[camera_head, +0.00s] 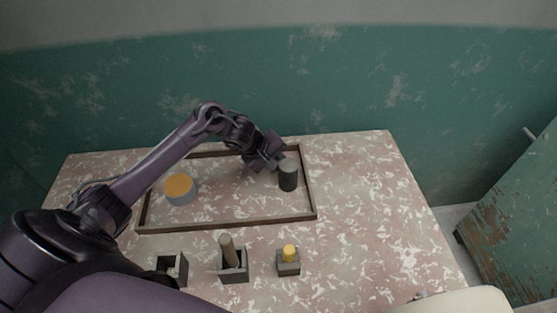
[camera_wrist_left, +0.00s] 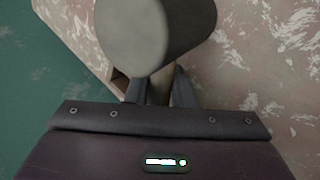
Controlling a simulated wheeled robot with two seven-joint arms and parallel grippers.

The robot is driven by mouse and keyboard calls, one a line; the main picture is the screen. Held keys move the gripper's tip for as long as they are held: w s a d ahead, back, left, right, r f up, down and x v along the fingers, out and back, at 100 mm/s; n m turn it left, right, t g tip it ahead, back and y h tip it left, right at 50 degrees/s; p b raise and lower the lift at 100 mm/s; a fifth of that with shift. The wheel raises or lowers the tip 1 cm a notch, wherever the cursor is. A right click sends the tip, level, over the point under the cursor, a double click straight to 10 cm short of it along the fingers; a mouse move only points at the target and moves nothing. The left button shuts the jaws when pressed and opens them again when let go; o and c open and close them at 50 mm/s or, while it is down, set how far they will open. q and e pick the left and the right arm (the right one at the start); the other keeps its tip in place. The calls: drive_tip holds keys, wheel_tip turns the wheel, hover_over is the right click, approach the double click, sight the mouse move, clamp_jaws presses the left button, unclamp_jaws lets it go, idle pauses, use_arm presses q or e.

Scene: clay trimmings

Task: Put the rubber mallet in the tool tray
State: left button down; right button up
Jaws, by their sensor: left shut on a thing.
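The rubber mallet has a dark grey cylindrical head (camera_head: 288,174), seen in the head view near the right end of the tool tray. In the left wrist view the mallet head (camera_wrist_left: 150,38) fills the top middle, and its pale handle (camera_wrist_left: 158,88) runs between my fingers. My left gripper (camera_head: 277,163) is shut on that handle. The tool tray (camera_head: 230,222) is a wide shallow rectangle with a brown rim on the table. The mallet appears within the rim's outline; I cannot tell whether it touches the tray floor. My right gripper is not in view.
A grey cylinder with an orange top (camera_head: 180,189) stands in the tray's left part. In front are a small dark holder (camera_head: 172,268), a holder with a brown stick (camera_head: 228,250) and a block with a yellow peg (camera_head: 289,262). The table (camera_head: 370,200) is clear at right.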

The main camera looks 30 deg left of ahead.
use_arm(q)
drive_tip(key=c, duration=1.3)
unclamp_jaws()
drive_tip(key=shift+o, duration=0.7)
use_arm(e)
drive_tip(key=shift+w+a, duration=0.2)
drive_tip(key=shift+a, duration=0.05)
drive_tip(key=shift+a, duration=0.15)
use_arm(q)
drive_tip(key=p+v, duration=0.1)
drive_tip(key=v, duration=0.2)
drive_tip(key=shift+s+a+r, duration=0.1)
drive_tip(key=shift+s+r, duration=0.05)
drive_tip(key=shift+r, duration=0.2)
drive_tip(key=shift+p+v, duration=0.4)
drive_tip(key=shift+v, duration=1.65)
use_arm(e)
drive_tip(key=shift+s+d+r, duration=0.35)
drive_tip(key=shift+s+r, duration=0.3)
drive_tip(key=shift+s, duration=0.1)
